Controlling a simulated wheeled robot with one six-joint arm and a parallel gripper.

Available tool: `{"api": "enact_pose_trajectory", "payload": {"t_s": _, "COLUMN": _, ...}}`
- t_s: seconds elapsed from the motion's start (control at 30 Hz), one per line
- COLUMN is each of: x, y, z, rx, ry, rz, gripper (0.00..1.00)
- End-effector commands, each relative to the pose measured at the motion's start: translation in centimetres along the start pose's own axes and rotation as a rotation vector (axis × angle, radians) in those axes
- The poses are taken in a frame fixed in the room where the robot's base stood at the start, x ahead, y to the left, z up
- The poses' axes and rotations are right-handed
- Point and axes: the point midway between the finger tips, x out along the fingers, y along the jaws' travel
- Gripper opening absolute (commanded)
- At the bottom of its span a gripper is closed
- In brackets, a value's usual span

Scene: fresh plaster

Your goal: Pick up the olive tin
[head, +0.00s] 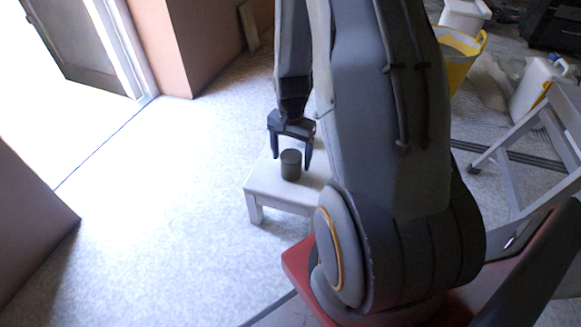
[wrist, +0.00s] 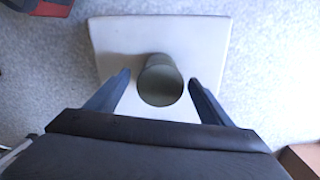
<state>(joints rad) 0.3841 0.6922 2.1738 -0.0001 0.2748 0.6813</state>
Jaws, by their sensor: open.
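The olive tin (head: 291,166) is a small, dark green cylinder standing upright on a low white stool (head: 262,190). My gripper (head: 291,155) is over the stool with its fingers pointing down, spread wide at either side of the tin in the head view. In the wrist view the tin (wrist: 160,82) shows between and slightly beyond the two fingertips of my gripper (wrist: 159,82), with a gap on each side. The gripper is open and holds nothing. I cannot tell exactly how low the fingertips are relative to the tin.
A yellow bucket (head: 456,60) and a white jug (head: 535,88) stand at the back right. A metal stepladder (head: 520,150) is at the right. The pale floor left of the stool is clear, up to an open door (head: 85,40).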

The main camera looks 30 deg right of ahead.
Motion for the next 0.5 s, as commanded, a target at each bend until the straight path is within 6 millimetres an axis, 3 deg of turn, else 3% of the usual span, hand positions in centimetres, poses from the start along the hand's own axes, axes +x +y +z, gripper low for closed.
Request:
{"api": "enact_pose_trajectory", "payload": {"t_s": 0.3, "x": 4.2, "y": -0.1, "z": -0.3, "rx": 0.0, "ry": -0.001, "rz": 0.001, "gripper": 0.74}}
{"api": "enact_pose_trajectory", "payload": {"t_s": 0.5, "x": 4.4, "y": -0.1, "z": -0.3, "rx": 0.0, "ry": 0.0, "rz": 0.0, "gripper": 0.74}}
